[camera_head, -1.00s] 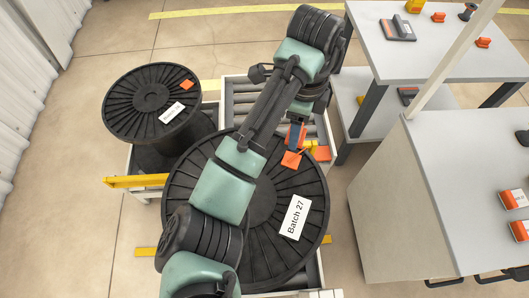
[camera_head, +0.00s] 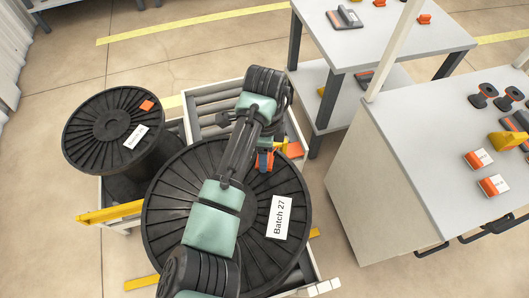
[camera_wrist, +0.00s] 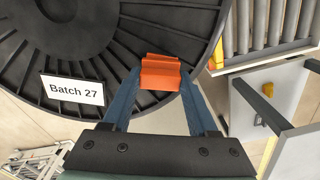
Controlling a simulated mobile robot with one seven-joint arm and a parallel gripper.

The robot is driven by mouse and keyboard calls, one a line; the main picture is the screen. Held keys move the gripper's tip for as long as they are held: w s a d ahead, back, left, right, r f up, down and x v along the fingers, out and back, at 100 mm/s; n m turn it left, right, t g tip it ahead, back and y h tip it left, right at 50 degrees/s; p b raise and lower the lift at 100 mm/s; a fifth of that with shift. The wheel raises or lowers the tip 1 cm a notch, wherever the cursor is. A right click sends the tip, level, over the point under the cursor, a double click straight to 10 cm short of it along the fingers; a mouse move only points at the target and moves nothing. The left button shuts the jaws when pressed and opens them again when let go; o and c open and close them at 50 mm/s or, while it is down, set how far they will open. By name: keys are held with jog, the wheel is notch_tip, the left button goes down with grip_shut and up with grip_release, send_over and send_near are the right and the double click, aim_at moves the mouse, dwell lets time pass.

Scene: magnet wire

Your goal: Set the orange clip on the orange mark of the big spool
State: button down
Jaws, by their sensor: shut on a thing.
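My gripper (camera_wrist: 158,88) is shut on the orange clip (camera_wrist: 160,73), which sits between its blue fingertips in the wrist view. In the head view my gripper (camera_head: 266,158) and the clip (camera_head: 262,167) are over the far part of the big black spool (camera_head: 290,183), near its rim. The big spool lies flat and bears a white "Batch 27" label (camera_head: 279,217); its flange (camera_wrist: 120,35) also fills the upper left of the wrist view. I cannot tell whether the clip touches the flange. No orange mark shows on the big spool; my arm covers part of it.
A smaller black spool (camera_head: 83,130) with an orange patch (camera_head: 146,105) stands at left. Rollers (camera_head: 210,95) and an orange piece (camera_head: 294,149) lie behind the big spool. A grey-topped cabinet (camera_head: 410,150) stands at right, a table (camera_head: 400,45) behind.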

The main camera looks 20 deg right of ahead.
jog(key=shift+f, duration=0.3)
jog(key=shift+c, duration=0.9)
grip_release()
notch_tip(320, 180, up, 12)
jog(key=p, duration=0.1)
jog(key=shift+r, duration=0.15)
